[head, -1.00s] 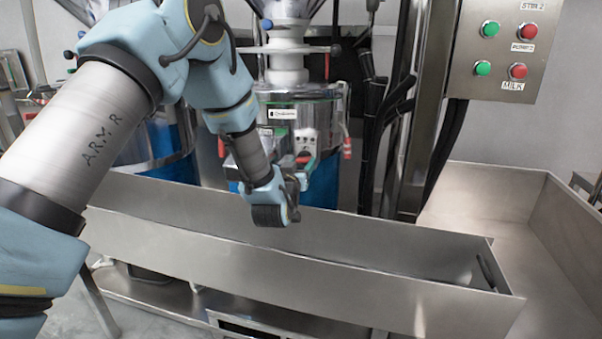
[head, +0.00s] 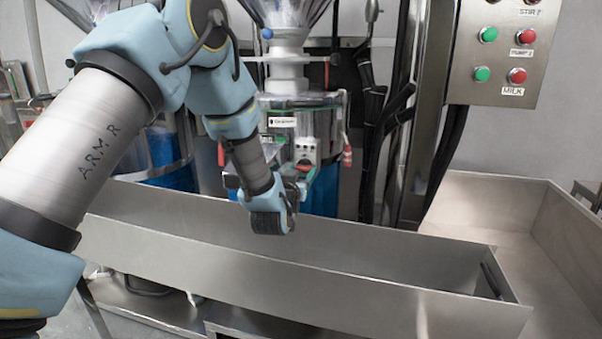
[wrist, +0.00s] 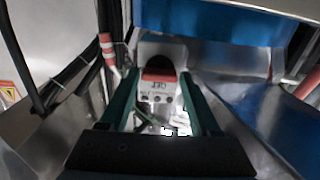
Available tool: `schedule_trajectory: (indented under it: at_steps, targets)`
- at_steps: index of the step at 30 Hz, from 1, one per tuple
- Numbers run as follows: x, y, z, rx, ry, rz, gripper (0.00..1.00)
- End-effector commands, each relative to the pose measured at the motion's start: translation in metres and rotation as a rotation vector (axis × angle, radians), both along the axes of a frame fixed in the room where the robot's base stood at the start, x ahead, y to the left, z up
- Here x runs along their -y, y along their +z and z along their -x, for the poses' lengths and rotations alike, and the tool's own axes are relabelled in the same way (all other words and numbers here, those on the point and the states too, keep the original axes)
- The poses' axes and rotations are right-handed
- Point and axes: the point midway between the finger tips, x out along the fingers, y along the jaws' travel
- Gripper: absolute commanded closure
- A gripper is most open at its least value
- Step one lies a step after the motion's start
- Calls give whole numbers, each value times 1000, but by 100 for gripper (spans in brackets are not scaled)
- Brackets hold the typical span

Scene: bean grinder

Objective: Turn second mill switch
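The mill (head: 283,121) stands behind the trough with a grey switch box (head: 305,149) on its front. The box carries a red rotary switch, which shows in the wrist view (wrist: 158,74) with a white label and small round buttons below it. My gripper (head: 303,174) is in front of the box and slightly below it in the head view. In the wrist view my gripper (wrist: 161,92) has two teal fingers spread apart, with the switch between them in the picture and nothing held. I cannot tell whether a finger touches the box.
A long steel trough (head: 380,278) runs below my arm. Another mill with a blue body (head: 172,160) is partly hidden behind my arm. Dark hoses (head: 372,130) hang right of the mill. A button panel (head: 500,55) is at the upper right.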

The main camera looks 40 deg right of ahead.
Motion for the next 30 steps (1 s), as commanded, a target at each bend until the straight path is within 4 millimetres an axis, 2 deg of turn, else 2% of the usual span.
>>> schedule_trajectory:
  at_steps: [1, 6, 14, 17, 24, 30]
  targets:
    - [0, 0, 0, 0, 0, 0, 29]
    - [0, 0, 0, 0, 0, 1, 12]
    - [-1, 0, 1, -1, -1, 2, 12]
    - [-9, 0, 6, -2, -1, 1, 12]
    - [-42, -1, 28, -1, -1, 2, 12]
    - [-60, 0, 39, -2, -1, 1, 12]
